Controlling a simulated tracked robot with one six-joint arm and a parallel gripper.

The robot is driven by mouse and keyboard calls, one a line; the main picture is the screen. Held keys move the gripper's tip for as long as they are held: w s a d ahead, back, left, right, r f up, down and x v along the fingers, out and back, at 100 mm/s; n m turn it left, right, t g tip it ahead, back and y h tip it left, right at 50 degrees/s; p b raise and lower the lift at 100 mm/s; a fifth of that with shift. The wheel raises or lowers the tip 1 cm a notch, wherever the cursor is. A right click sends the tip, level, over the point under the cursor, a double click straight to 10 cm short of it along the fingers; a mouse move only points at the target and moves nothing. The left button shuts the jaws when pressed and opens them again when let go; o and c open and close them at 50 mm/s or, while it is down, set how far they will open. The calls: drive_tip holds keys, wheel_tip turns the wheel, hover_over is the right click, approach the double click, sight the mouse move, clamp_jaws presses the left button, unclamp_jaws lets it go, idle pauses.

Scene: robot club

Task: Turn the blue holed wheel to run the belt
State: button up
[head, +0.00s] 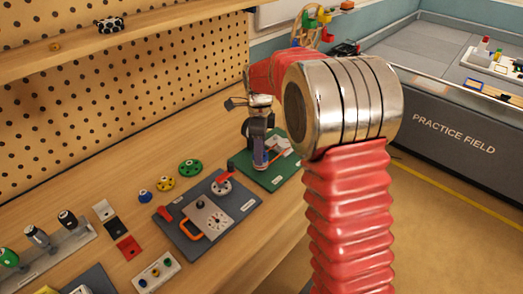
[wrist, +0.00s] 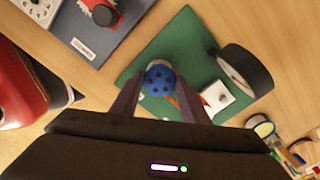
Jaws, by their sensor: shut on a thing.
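The blue holed wheel (wrist: 159,79) shows in the wrist view as a round blue face with dark holes, above the green board (wrist: 184,32). My gripper (wrist: 160,88) has one finger on each side of it and is shut on it. In the head view my gripper (head: 260,164) points down at the left part of the green board (head: 282,183), and its fingers mostly hide the wheel there. A white block (wrist: 216,97) and a red strip beside it sit on the board. The belt cannot be made out clearly.
A black wheel-like part (wrist: 246,70) stands by the board's right edge in the wrist view. A dark grey panel (head: 190,236) with an orange handle lies left of the board. The pegboard (head: 120,90) stands behind the bench.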

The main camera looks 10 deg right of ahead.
drive_tip(key=shift+w+a+r, duration=0.1)
drive_tip(key=shift+w+r, duration=0.05)
drive_tip(key=shift+w, duration=0.1)
drive_tip(key=o, duration=1.1)
drive_tip(key=shift+s, duration=0.1)
wheel_tip(320, 180, up, 14)
drive_tip(key=shift+f, duration=0.25)
